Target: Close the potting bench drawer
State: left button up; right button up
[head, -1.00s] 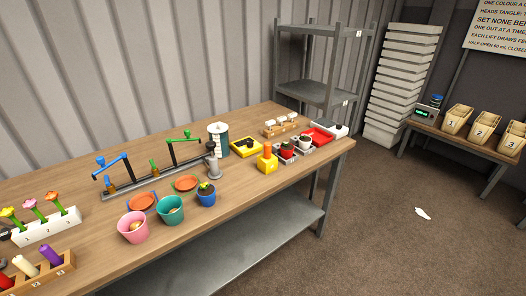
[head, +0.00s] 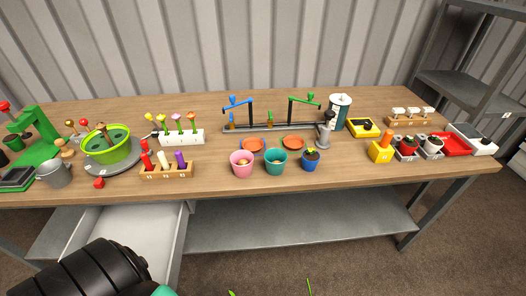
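The potting bench drawer (head: 150,232) shows in the head view at the lower left, below the front edge of the bench top (head: 340,183). It is pulled out, and its pale interior is visible from above. The part I can see inside looks empty. A black ribbed part of my own arm, with a teal piece at its end, covers the near left part of the drawer, so its front panel and handle are hidden. I cannot tell whether the arm touches the drawer. Neither gripper's fingers are in view.
The bench top holds a green bowl (head: 108,150), a watering can (head: 54,173), a pink pot (head: 242,163) and a teal pot (head: 275,161) near the front edge. A grey lower shelf (head: 300,228) lies right of the drawer. Green tips (head: 309,287) show at the bottom edge.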

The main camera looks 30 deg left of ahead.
aim_at(156, 232)
jog(key=u, duration=3)
